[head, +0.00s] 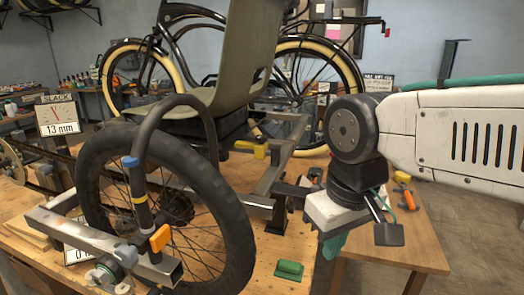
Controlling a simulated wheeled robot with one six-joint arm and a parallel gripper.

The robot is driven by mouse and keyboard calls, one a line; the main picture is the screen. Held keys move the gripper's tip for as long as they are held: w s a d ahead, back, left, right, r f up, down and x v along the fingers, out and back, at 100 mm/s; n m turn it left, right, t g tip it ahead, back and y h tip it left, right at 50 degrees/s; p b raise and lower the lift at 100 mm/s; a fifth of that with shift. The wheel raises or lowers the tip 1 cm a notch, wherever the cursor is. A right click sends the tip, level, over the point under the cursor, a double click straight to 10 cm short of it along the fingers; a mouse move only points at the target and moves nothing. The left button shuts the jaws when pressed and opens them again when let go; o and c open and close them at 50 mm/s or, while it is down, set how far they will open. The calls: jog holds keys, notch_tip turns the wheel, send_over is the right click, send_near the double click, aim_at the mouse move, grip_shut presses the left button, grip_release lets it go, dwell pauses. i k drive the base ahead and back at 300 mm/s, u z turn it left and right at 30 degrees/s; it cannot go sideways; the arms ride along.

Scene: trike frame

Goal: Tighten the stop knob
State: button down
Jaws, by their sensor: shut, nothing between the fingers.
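An orange knob (160,238) sits on the grey metal bracket (75,228) in front of the trike's large black wheel (215,200), at lower left. A grey-and-teal round part (122,255) is beside it. A yellow handle (258,150) sits on the frame behind the wheel. I cannot tell for sure which is the stop knob. My gripper (333,246) hangs from the arm at right of centre, pointing down. It is shut and empty, well to the right of the bracket and apart from the knobs. Its fingertips are small and partly hidden.
A green block (289,270) lies on the wooden bench (225,285) left of my gripper. A gauge sign (58,117) reads "SLACK 13 mm". A second sign (80,257) is mostly hidden behind the bracket. The trike's seat (238,60) rises behind the wheel. Open floor (470,240) lies at right.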

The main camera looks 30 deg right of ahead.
aim_at(261, 139)
jog(key=k, duration=1)
jog(key=z, duration=1.55)
jog(key=i, duration=1.3)
jog(key=u, duration=1.95)
jog(key=i, duration=0.5)
